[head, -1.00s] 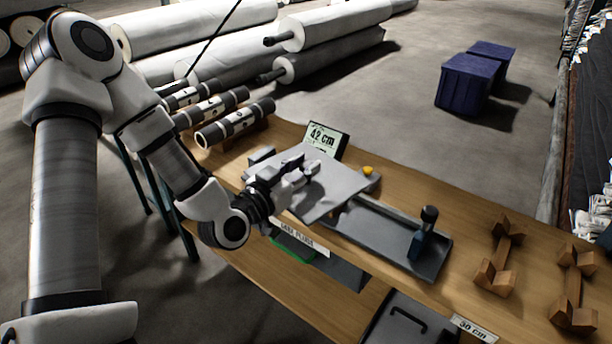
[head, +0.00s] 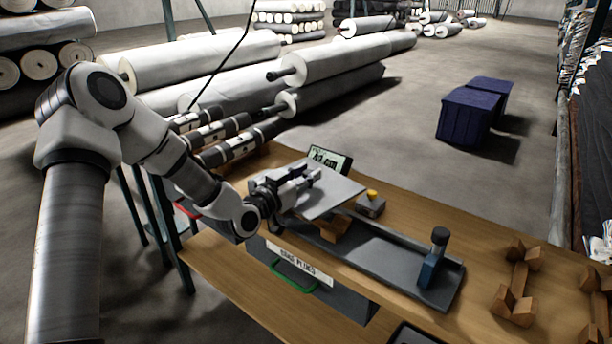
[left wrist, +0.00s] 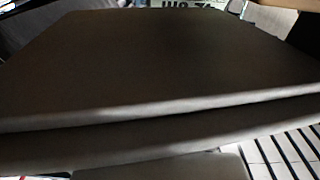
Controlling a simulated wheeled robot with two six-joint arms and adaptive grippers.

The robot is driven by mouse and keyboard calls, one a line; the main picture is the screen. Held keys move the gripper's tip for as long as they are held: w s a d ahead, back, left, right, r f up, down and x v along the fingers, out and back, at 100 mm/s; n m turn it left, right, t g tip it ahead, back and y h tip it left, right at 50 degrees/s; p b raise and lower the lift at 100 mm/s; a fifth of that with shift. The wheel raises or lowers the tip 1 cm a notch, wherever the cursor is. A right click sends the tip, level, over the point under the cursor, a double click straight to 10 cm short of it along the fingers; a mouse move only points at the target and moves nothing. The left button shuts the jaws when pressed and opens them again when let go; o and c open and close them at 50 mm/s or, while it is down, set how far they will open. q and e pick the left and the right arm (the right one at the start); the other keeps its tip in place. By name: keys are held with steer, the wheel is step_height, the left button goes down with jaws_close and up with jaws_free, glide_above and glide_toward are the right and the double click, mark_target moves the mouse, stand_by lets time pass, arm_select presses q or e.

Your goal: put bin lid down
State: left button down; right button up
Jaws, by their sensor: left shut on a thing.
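The bin lid is a flat grey plate (head: 338,196), above the left end of a dark tray on the wooden bench. My left gripper (head: 304,182) is shut on its left part. The lid looks slightly tilted; I cannot tell whether it touches anything below. In the left wrist view the grey plate (left wrist: 160,65) fills most of the picture, and the fingertips are hidden. A grey bin with a white label (head: 298,262) and a green handle (head: 293,277) sits under the bench's front edge. My right gripper is not in view.
The dark tray (head: 385,255) holds a blue tool with a dark knob (head: 432,262). A small grey box with a yellow button (head: 371,204) and a number sign (head: 330,160) stand close to the lid. Wooden cradles (head: 516,283) are at right. Dark rollers (head: 225,135) lie behind my arm.

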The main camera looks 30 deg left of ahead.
arm_select(q)
steer(key=shift+r, duration=0.1)
steer(key=shift+s, duration=0.1)
steer(key=c, duration=0.8)
jaws_free()
steer(key=shift+f, duration=0.2)
steer(key=shift+c, duration=0.2)
